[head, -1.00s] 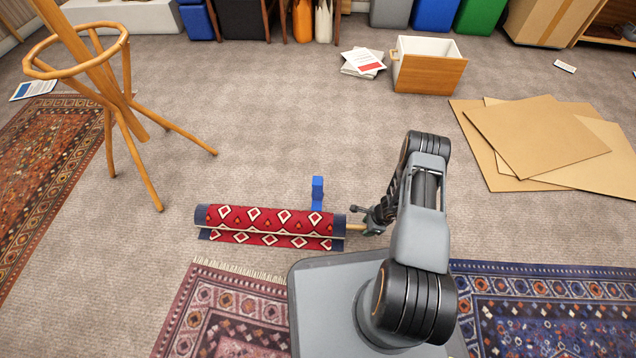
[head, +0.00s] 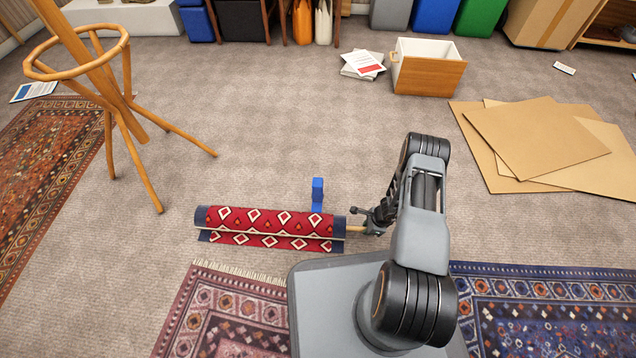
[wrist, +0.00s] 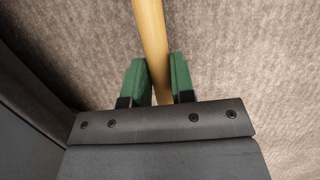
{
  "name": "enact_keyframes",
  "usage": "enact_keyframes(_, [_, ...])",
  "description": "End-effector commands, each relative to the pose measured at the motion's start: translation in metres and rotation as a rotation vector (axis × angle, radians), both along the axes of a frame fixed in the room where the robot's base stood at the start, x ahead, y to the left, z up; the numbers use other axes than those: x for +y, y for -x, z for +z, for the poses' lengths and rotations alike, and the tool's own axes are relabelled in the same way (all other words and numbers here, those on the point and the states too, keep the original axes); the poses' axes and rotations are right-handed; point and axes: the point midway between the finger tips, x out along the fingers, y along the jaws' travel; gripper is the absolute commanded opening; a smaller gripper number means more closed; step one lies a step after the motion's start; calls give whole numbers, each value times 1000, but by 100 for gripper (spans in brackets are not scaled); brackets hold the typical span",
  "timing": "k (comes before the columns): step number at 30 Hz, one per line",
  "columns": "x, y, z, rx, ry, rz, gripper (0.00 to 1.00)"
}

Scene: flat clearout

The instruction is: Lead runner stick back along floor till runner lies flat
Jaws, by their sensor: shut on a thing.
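The red runner (head: 268,221) with white diamonds and dark blue ends lies on the carpet in the head view, mostly rolled, with a short flap showing along its near side. A wooden stick (head: 355,229) comes out of the roll's right end. My gripper (head: 373,226) is at that end, to the right of the roll. In the wrist view, the green fingers of my gripper (wrist: 160,80) are shut on the stick (wrist: 152,35), one on each side. The rest of the stick is hidden inside the roll.
A blue block-like object (head: 318,194) stands just behind the roll. A fringed rug (head: 225,310) lies in front and a blue rug (head: 545,310) at right. A wooden stand (head: 125,110) is at left, cardboard sheets (head: 535,135) at right.

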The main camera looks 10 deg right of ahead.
Motion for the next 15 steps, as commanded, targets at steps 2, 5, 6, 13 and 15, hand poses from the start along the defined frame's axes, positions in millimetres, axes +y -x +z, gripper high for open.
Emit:
enact_keyframes(2, [-1,-7,0,-6,0,1,0])
enact_keyframes(5, [-3,-18,0,-8,-1,2,0])
enact_keyframes(6, [-4,-21,0,-7,-1,2,0])
enact_keyframes(13, [-8,-44,0,-7,-1,2,0])
enact_keyframes(15, [-9,-49,0,-6,0,2,0])
